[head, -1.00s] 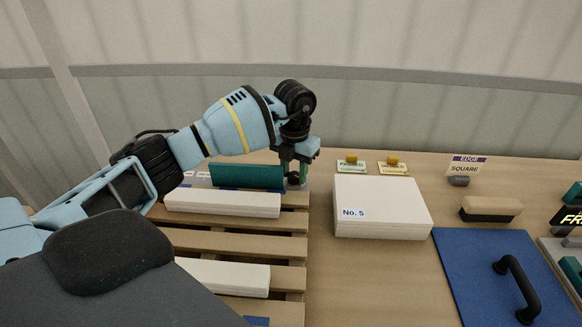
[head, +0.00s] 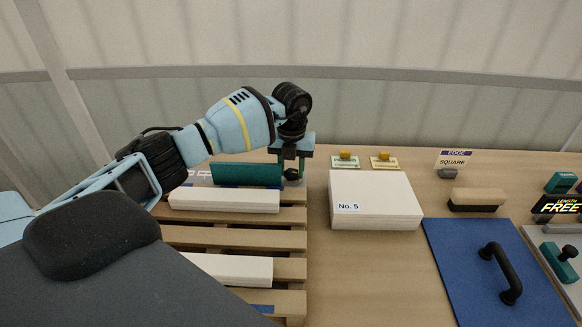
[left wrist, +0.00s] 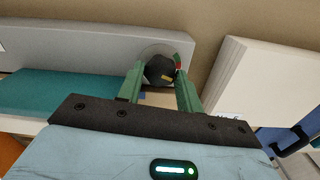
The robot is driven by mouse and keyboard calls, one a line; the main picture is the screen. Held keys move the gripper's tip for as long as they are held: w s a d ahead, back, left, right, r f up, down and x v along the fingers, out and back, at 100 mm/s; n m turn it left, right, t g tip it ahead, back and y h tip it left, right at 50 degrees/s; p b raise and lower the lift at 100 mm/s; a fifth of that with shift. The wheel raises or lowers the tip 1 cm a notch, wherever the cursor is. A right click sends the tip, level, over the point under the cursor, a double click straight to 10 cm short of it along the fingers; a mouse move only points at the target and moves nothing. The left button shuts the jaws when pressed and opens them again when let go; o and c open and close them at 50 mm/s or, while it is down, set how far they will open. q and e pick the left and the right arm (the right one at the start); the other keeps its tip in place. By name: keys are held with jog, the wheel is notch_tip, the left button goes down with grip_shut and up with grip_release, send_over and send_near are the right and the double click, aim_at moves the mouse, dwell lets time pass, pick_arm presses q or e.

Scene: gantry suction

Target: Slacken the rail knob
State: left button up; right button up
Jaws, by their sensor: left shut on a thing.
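The rail knob (left wrist: 158,70) is black and round with a small yellow mark, set on a pale round plate at the end of a grey rail (left wrist: 75,62). A red mark shows beside it in the left wrist view. My left gripper (left wrist: 161,74) has its green fingers on either side of the knob and is shut on it. In the head view the left gripper (head: 291,170) points down at the rail's right end, and the knob (head: 292,175) shows dark between the fingers. My right gripper is not in view.
A teal block (head: 246,174) lies along the rail, left of the knob. White bars (head: 225,201) rest on a slatted wooden pallet (head: 235,240). A white stack labelled No. 5 (head: 375,190) stands just right of it. A blue board with a black handle (head: 498,270) lies further right.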

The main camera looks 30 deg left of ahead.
aim_at(291, 172)
pick_arm(q)
jog(key=o, duration=1)
jog(key=shift+r, duration=3.95)
